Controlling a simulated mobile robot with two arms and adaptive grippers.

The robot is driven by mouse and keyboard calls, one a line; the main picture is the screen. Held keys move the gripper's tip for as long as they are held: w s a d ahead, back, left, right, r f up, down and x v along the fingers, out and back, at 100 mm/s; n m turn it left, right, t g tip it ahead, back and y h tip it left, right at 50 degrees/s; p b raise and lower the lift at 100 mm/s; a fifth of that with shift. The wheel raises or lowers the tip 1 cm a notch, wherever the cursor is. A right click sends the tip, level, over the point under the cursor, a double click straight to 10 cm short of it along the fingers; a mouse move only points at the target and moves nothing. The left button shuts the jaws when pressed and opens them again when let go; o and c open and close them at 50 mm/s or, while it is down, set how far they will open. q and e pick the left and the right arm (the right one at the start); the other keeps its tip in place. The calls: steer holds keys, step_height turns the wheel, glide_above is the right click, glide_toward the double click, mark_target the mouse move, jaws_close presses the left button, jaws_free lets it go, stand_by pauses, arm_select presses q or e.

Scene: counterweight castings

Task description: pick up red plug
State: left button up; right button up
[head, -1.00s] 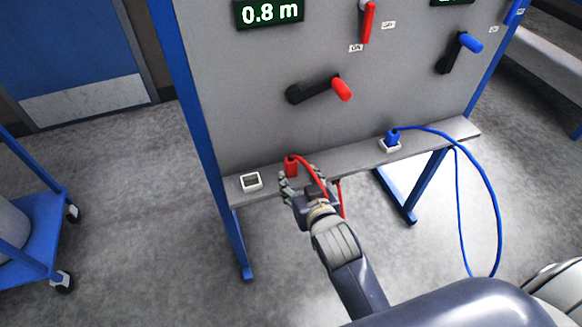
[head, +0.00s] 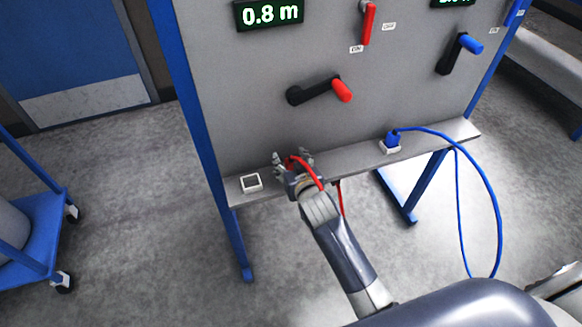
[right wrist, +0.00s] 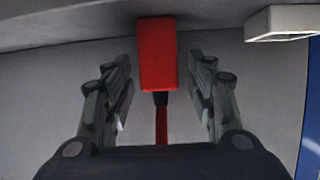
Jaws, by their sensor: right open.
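The red plug (right wrist: 157,55) is between the open fingers of my right gripper (right wrist: 160,95) in the right wrist view, with a gap on each side. Its red cable runs down toward my palm. In the head view my right gripper (head: 292,160) is at the shelf of the grey panel and mostly hides the plug. The red cable (head: 308,168) arches over the gripper and hangs below the shelf. My left gripper is not in view.
A white square socket (head: 251,182) sits on the shelf left of my gripper. A blue plug (head: 392,139) stands in another socket to the right, its cable looping down. Red (head: 342,90) and blue (head: 471,44) handled levers project from the panel above. A blue cart (head: 45,235) stands at left.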

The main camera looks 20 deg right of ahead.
steer(key=c, duration=1.2)
steer(key=shift+r, duration=0.2)
